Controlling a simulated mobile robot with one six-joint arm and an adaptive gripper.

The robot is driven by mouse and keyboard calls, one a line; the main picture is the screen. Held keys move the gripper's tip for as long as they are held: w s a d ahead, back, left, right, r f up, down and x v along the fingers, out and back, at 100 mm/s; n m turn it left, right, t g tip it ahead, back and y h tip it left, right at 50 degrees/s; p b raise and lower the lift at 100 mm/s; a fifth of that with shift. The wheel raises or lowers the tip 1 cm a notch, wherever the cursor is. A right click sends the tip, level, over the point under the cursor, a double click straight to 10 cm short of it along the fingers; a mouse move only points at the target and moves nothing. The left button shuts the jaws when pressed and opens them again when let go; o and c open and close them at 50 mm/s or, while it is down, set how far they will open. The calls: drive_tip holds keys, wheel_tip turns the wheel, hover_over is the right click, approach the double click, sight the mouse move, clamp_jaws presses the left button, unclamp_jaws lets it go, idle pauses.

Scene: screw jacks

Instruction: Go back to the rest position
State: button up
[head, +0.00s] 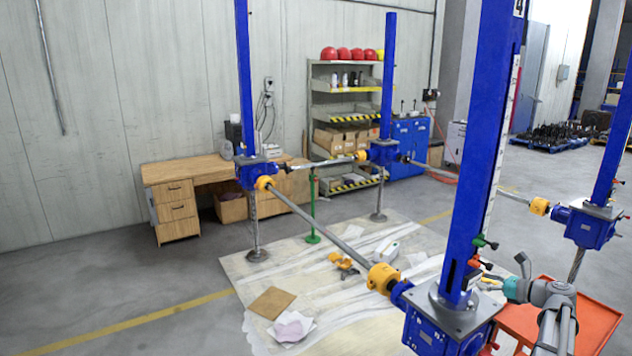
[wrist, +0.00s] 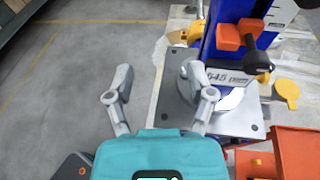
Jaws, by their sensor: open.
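My gripper (wrist: 160,90) is open and empty in the wrist view, with its two grey fingers spread apart. Its right finger overlaps the grey top plate (wrist: 247,122) of the nearest screw jack in the picture. In the head view my gripper (head: 485,282) is beside the blue column (head: 482,150) of that near jack, at lower right. The fingers look small there and are partly hidden by the column. An orange lever with a black knob (wrist: 257,62) sits on the column, close to the right finger.
More blue jacks, including the back left one (head: 255,174), are linked by grey shafts (head: 325,228) with yellow couplings. An orange cart (head: 590,318) stands at lower right. A floor sheet (head: 240,290) holds loose parts. A desk (head: 180,170) and shelves stand behind. Grey floor at left is clear.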

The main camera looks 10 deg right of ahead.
drive_tip(key=a+f+n+g+b, duration=0.1)
drive_tip(key=a+f+n+g, duration=0.25)
drive_tip(key=a, duration=0.55)
drive_tip(key=a+f+n+g+h+b, duration=0.1)
drive_tip(key=a+f+n+g, duration=0.1)
drive_tip(key=a+f+n, duration=0.45)
drive_tip(key=a+f+n+g+b, duration=0.2)
drive_tip(key=a+f+n+g, duration=0.1)
drive_tip(key=a, duration=0.7)
drive_tip(key=s+a+f+n+g+h+b, duration=0.2)
drive_tip(key=s+a+f+n+h, duration=0.1)
drive_tip(key=s+a+n, duration=0.3)
drive_tip(key=s+a+f+n+g+h+b, duration=0.2)
drive_tip(key=s+a+f+n+h, duration=0.2)
drive_tip(key=a+n, duration=0.6)
wheel_tip(320, 180, down, 3)
drive_tip(key=shift+s+a+r+n, duration=0.25)
drive_tip(key=shift+s+a, duration=0.3)
drive_tip(key=shift+s, duration=0.5)
drive_tip(key=shift+g, duration=0.25)
